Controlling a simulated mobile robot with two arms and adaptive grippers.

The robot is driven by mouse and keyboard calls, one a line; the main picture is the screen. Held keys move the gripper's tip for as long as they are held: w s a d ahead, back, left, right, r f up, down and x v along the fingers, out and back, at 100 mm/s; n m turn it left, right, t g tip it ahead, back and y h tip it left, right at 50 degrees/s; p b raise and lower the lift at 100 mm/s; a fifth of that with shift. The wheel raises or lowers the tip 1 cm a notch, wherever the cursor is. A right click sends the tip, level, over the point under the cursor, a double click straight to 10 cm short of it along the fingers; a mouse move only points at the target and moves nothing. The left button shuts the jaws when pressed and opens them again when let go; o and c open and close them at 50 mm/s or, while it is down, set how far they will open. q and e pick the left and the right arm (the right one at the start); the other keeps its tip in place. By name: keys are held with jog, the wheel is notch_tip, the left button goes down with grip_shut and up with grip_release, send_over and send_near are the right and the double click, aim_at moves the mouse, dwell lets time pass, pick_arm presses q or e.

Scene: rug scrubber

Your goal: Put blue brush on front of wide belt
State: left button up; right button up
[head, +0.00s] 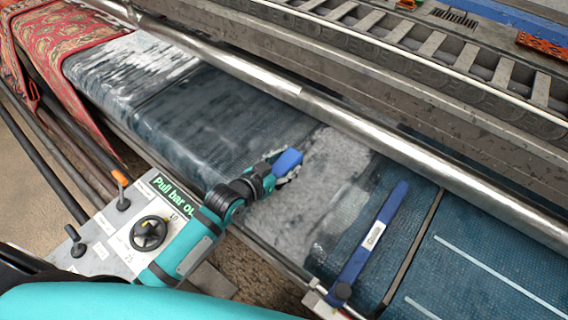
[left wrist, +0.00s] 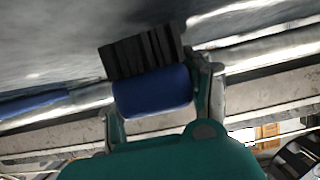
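The blue brush (head: 287,161) is at the tip of my left gripper (head: 275,170), over the middle of the wide belt (head: 195,115). The belt is dark and wet, with a pale grey foamy patch around the brush. In the left wrist view, the brush (left wrist: 152,92) sits between the two fingers of my left gripper (left wrist: 162,105), which are shut on its blue body. Its dark bristles face the belt surface (left wrist: 50,45); whether they touch it I cannot tell. My right gripper is not in view.
A long metal roller (head: 290,90) runs along the belt's far side. A blue bar with a white label (head: 373,235) lies across the belt at right. A control panel with a black knob (head: 149,233) stands at lower left. Red patterned rugs (head: 65,50) hang at upper left.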

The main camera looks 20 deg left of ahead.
pick_arm(q)
jog(key=o, duration=0.4)
jog(key=shift+c, duration=0.2)
jog(key=shift+r, duration=0.1)
jog(key=b+v, duration=0.1)
jog(key=v, duration=1.1)
